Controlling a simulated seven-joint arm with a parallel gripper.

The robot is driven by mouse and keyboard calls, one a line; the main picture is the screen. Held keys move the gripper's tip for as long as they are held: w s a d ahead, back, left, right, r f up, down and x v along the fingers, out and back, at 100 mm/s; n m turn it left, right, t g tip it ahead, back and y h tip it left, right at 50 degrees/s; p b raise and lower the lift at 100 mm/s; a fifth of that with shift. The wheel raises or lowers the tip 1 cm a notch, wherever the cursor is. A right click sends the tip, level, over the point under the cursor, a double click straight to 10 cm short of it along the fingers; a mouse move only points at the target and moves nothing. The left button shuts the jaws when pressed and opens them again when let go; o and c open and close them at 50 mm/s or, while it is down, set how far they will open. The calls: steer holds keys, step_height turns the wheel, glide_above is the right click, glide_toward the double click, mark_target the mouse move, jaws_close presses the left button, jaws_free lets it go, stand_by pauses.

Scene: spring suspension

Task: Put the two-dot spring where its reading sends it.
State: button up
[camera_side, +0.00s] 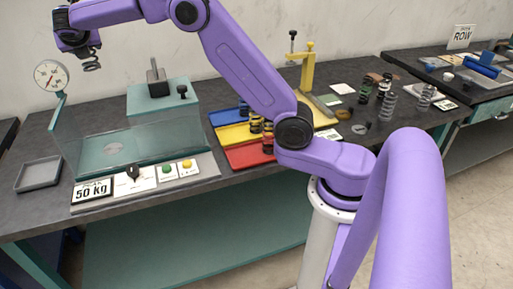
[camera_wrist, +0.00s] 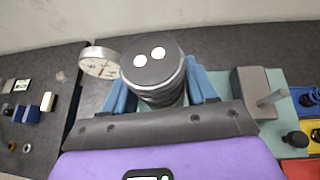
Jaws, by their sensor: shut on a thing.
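My gripper (camera_side: 84,50) is high at the upper left in the side view, shut on a dark coil spring (camera_side: 91,63) that hangs clear in the air. In the wrist view, the two-dot spring (camera_wrist: 158,68) shows two white dots on its dark end cap, between my blue fingers. Blue (camera_side: 226,116), yellow (camera_side: 232,135) and red (camera_side: 240,157) trays stand to the right.
A grey tray (camera_side: 39,174) at the left looks empty. Several springs (camera_side: 386,104) and a yellow stand (camera_side: 307,68) are farther right. Dark springs stand in the coloured trays.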

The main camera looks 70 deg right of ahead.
steer(key=s+d+m+g+h, duration=0.1)
steer(key=s+d+m+g, duration=0.35)
steer(key=s, duration=0.85)
steer(key=s+d+m+g+h, duration=0.25)
steer(key=s+d+m, duration=0.2)
steer(key=s, duration=0.85)
steer(key=s+d+m+g+h, duration=0.1)
steer(key=s+d+m+g, duration=0.35)
steer(key=s, duration=0.85)
steer(key=shift+n, duration=0.55)
steer(key=shift+w+d+f, duration=0.1)
steer(key=shift+d+f, duration=0.1)
steer(key=shift+f, duration=4.7)
steer(key=shift+s+d+f, duration=0.1)
steer(key=shift+d+f, duration=0.05)
steer(key=shift+f, duration=4.7)
steer(key=shift+w+d+f, duration=0.1)
steer(key=shift+d+f, duration=0.1)
steer(key=shift+f, duration=4.7)
steer(key=shift+f, duration=0.15)
steer(key=o, duration=1.2)
